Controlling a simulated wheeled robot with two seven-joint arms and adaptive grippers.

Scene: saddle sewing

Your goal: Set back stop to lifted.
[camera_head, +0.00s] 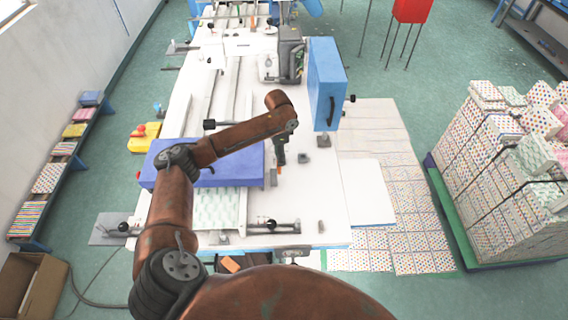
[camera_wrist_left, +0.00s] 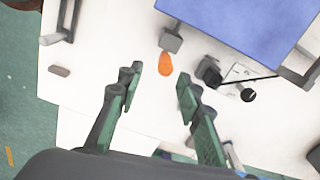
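My left gripper (camera_head: 280,152) hangs over the white machine table, right of the blue-purple panel (camera_head: 225,165). In the left wrist view its two green fingers (camera_wrist_left: 158,88) stand apart with nothing between them. A grey block on a post (camera_wrist_left: 171,41) and an orange tip (camera_wrist_left: 166,65) show beyond the fingertips, apart from them. A dark bracket with a black knob (camera_wrist_left: 248,95) lies to their right. I cannot tell which fitting is the back stop, or whether it is lifted. My right gripper is in neither view.
A blue box with a handle (camera_head: 326,85) stands at the table's right side. A rail with a black knob (camera_head: 271,226) lies at the near edge. Stacked patterned blocks (camera_head: 500,170) stand on a green pallet at right. The table's right part is mostly clear.

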